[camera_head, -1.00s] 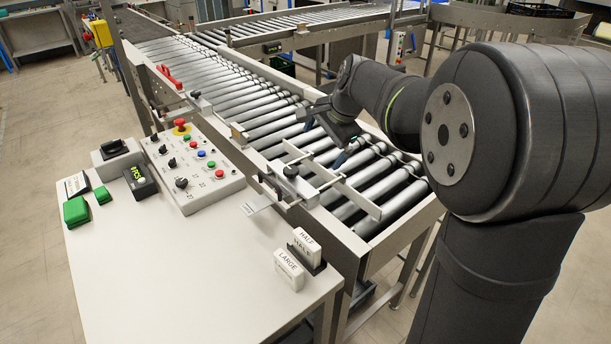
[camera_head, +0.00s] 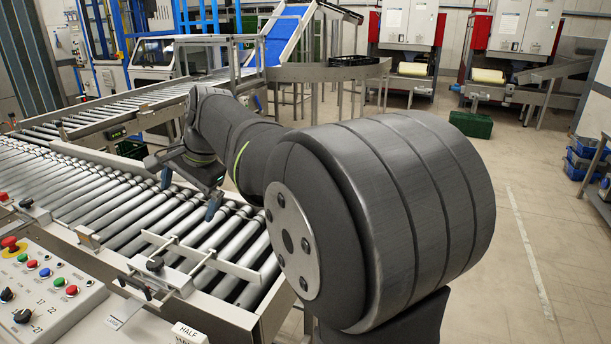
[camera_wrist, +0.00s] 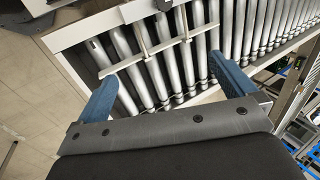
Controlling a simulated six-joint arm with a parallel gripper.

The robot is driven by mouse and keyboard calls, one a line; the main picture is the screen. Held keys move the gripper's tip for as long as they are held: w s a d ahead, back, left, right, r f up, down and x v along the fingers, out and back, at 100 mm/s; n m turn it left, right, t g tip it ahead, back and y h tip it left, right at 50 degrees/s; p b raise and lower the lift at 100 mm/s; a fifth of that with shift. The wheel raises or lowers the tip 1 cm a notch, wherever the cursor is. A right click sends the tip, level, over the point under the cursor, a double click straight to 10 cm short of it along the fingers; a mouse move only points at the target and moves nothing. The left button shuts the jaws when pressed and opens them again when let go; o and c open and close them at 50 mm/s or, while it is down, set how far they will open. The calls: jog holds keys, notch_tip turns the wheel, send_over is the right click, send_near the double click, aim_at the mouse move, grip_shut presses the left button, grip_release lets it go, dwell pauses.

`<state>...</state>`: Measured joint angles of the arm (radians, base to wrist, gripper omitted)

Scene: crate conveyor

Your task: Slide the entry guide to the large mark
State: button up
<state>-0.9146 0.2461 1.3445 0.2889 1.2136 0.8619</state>
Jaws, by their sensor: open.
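The entry guide (camera_head: 210,263) is a pale metal rail on two cross rods with a black knob, lying over the rollers near the conveyor's near end. In the wrist view its rail (camera_wrist: 155,51) runs across the rollers beyond my fingertips. A small plate lettered LARGE (camera_head: 113,322) sits at the table edge below the guide's clamp. My gripper (camera_head: 190,190) is open, with two blue fingers apart above the rollers, on the far side of the guide. In the wrist view my gripper (camera_wrist: 163,68) has nothing between its fingers, and the fingers look apart from the guide.
A control panel (camera_head: 45,300) with buttons and knobs stands left of the guide. A white block lettered HALF (camera_head: 190,333) stands at the bottom. The conveyor's side frame (camera_head: 215,312) borders the rollers. The rollers to the left are clear.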

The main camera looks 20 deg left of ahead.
jog(key=shift+c, duration=0.2)
jog(key=c, duration=1.4)
jog(key=n+g, duration=0.2)
jog(key=n, duration=1.5)
send_near(128, 277)
jog(key=shift+n, duration=0.3)
jog(key=x, duration=0.7)
jog(key=shift+a+f, duration=0.1)
jog(key=shift+f, duration=0.2)
jog(key=shift+c, duration=0.2)
jog(key=shift+c, duration=0.4)
grip_shut()
